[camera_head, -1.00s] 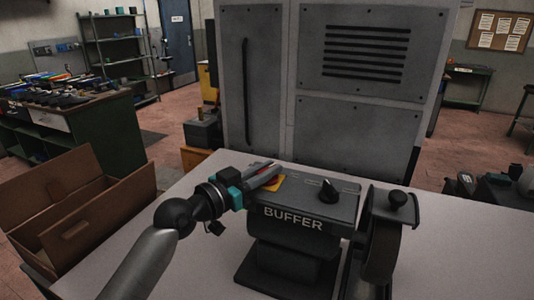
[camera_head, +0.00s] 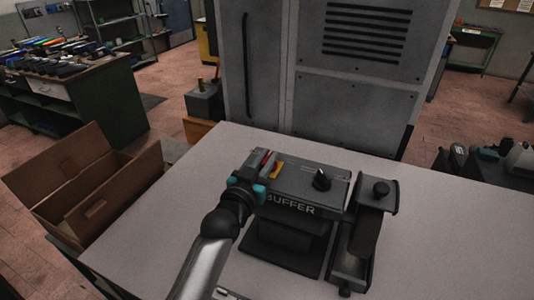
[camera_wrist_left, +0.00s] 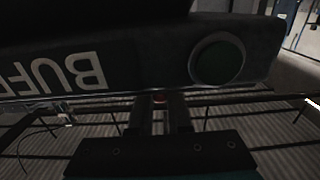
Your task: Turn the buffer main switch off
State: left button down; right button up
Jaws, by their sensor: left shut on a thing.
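The grey buffer (camera_head: 305,182) stands on the white table, with its name lettered on the front. On its top left are a yellow plate (camera_head: 277,171) and a red switch part (camera_head: 265,159). My left gripper (camera_head: 262,165) comes in over the buffer's front left edge, with its fingers along the yellow plate. It is shut on the red switch part, which shows as a small red spot between the fingertips in the left wrist view (camera_wrist_left: 160,98). The fingers hide most of the switch, so its position cannot be told. My right gripper is out of view.
A black knob (camera_head: 321,179) stands on the buffer's top right. A green round button (camera_wrist_left: 217,58) shows in the left wrist view. The wheel unit (camera_head: 372,215) is right of the buffer. An open cardboard box (camera_head: 85,190) is at the left. The table's right part is clear.

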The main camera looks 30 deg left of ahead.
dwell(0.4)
pick_arm(q)
jog(key=c, duration=0.9)
grip_release()
jog(key=shift+o, duration=0.2)
jog(key=shift+s+f, duration=0.1)
jog(key=shift+s, duration=0.3)
jog(key=s+b, duration=0.2)
jog(key=s, duration=1.2)
jog(key=shift+s+d, duration=0.2)
jog(key=shift+d, duration=0.2)
